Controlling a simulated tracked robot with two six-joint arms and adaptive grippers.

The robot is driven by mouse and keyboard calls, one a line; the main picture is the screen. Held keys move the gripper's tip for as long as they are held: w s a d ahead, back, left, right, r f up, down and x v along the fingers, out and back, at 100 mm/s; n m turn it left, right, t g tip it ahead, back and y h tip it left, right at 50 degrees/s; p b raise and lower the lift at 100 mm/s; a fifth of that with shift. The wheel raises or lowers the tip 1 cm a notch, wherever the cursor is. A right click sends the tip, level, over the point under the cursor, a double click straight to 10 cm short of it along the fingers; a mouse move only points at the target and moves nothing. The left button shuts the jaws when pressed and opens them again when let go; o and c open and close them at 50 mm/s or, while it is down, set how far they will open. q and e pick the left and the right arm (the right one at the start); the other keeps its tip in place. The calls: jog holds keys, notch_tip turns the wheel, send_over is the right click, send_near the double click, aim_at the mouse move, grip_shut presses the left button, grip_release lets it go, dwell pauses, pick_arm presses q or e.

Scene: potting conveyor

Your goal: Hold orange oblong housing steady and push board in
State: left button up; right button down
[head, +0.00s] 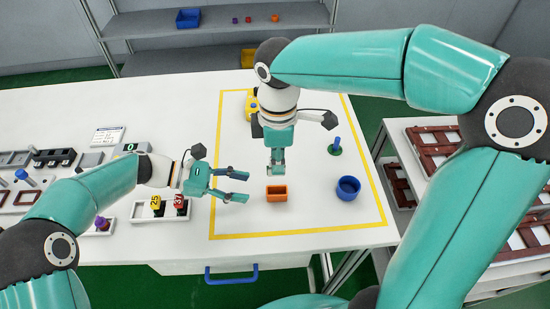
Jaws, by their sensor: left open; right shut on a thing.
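The orange oblong housing (276,197) stands open-topped on the white table inside the yellow outline. My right gripper (276,173) points down just behind and above it. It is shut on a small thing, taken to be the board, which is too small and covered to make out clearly. Whether that thing touches the housing I cannot tell. My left gripper (240,187) is open and empty, reaching in from the left. Its fingers point right, a little left of the housing and apart from it.
A blue round housing (348,191) stands to the right. A green piece with a blue post (335,148) is behind it. A yellow object (251,104) is partly hidden behind my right wrist. Trays with small parts fill the left side; brown frames lie on racks at right.

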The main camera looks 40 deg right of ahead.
aim_at(270, 192)
pick_arm(q)
jog(key=shift+x, duration=4)
jog(key=c, duration=0.9)
